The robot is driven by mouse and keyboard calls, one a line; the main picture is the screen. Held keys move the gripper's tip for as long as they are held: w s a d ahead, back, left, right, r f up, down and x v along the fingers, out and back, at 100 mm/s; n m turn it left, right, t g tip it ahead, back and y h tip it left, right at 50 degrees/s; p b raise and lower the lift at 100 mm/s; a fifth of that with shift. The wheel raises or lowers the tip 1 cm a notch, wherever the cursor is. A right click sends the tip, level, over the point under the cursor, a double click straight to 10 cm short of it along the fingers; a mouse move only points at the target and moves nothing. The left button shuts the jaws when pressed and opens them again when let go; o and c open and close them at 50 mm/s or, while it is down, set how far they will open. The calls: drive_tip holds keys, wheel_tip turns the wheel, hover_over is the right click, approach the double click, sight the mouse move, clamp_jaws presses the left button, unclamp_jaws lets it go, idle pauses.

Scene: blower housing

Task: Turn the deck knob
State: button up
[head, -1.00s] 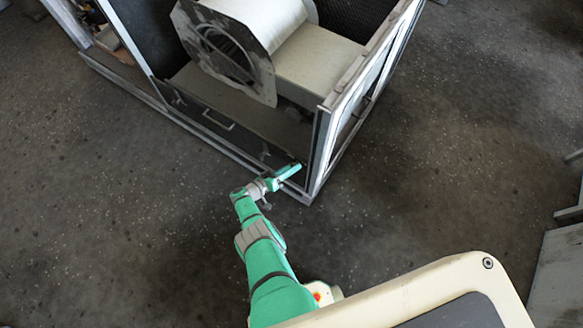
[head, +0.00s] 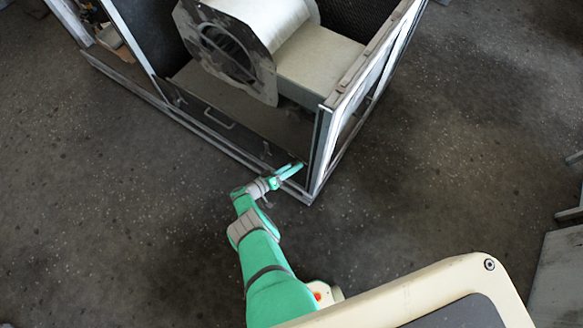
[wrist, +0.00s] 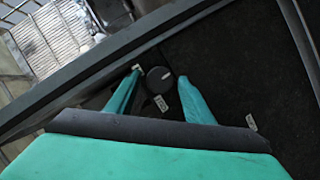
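A round dark knob (wrist: 160,80) with a pale mark on its face shows in the wrist view, on a dark panel. My gripper (wrist: 159,76) is open, with one green fingertip on either side of the knob and a gap visible on each side. I cannot tell how far the fingertips are from the panel in depth. In the head view my gripper (head: 298,167) is at the front corner of the blower housing (head: 319,150). The knob cannot be made out there.
Small pale labels (wrist: 160,103) are on the panel near the knob. A frame bar (wrist: 110,62) crosses the wrist view close to the left finger. The housing's corner post (head: 319,150) stands just right of my gripper. The blower (head: 228,45) is farther back. Open floor lies in front.

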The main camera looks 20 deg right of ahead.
idle(0.4)
drive_tip(key=v, duration=1)
drive_tip(key=shift+a, duration=0.35)
drive_tip(key=shift+s, duration=0.15)
drive_tip(key=s+d+r+n+t+y, duration=0.1)
drive_tip(key=s+d+n+t+y, duration=0.1)
drive_tip(key=n, duration=1.2)
drive_tip(key=s+d+r+n+t+y, duration=0.1)
drive_tip(key=s+n+t+y, duration=0.1)
drive_tip(key=n, duration=1.1)
drive_tip(key=x, duration=1.1)
drive_tip(key=shift+n, duration=0.3)
